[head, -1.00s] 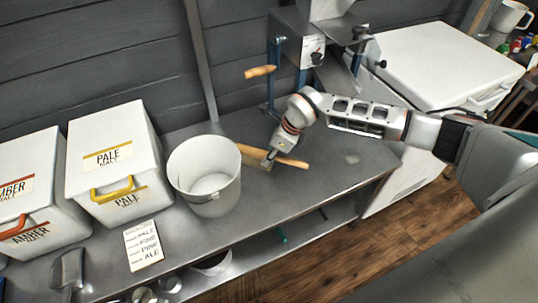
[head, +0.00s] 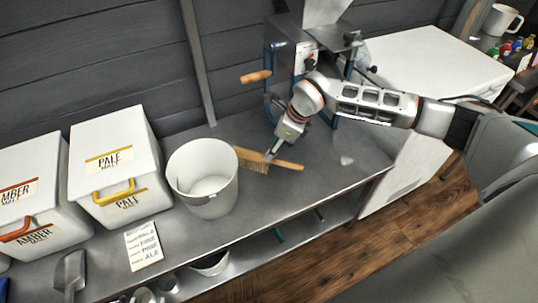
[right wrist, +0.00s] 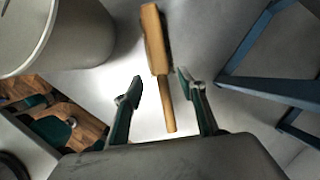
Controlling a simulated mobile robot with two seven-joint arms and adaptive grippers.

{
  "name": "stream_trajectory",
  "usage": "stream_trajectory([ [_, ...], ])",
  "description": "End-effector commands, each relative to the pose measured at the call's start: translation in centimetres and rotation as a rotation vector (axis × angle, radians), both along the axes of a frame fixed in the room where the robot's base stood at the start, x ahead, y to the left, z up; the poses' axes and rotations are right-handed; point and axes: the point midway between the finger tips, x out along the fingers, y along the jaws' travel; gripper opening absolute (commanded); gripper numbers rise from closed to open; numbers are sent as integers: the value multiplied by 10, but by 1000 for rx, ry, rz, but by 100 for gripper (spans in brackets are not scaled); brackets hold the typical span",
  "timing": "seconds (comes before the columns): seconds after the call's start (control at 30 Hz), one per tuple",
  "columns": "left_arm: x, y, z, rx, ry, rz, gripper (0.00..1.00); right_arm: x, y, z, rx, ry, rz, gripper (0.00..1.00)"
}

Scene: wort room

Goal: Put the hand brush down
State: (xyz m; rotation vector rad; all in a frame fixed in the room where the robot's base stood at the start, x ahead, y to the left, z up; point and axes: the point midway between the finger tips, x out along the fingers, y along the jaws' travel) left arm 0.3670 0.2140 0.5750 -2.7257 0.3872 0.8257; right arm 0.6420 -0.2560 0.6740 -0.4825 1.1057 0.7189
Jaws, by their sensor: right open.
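The hand brush (head: 255,161) has a wooden back and handle and pale bristles. It lies on the grey metal bench (head: 330,185), just right of the white bucket (head: 203,180). The arm coming in from the right carries my right gripper (head: 272,153), which is over the middle of the brush. In the right wrist view my right gripper (right wrist: 158,86) is open, with its two fingers apart on either side of the brush's handle (right wrist: 167,105). The handle appears clear of both fingers. My left gripper does not show.
White malt bins (head: 115,165) and a recipe card (head: 143,246) are left of the bucket. The grain mill (head: 302,50) on blue legs stands behind the gripper. A metal scoop (head: 70,272) lies at the front left. The bench right of the brush is mostly clear.

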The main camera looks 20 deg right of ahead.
Motion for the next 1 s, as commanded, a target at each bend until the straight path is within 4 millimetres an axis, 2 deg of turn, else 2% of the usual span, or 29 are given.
stream_trajectory([
  [0.03,-1,2,1,3,2,2,40,-1,-4,15,-1,-6,-1,41],
  [0.1,-5,3,-1,6,10,3,40,-5,-7,26,0,-5,1,41],
  [0.3,-15,4,-9,7,35,6,40,-12,-13,44,-1,-1,1,41],
  [1.0,-10,2,-6,3,25,9,40,-14,-15,47,0,3,1,41],
])
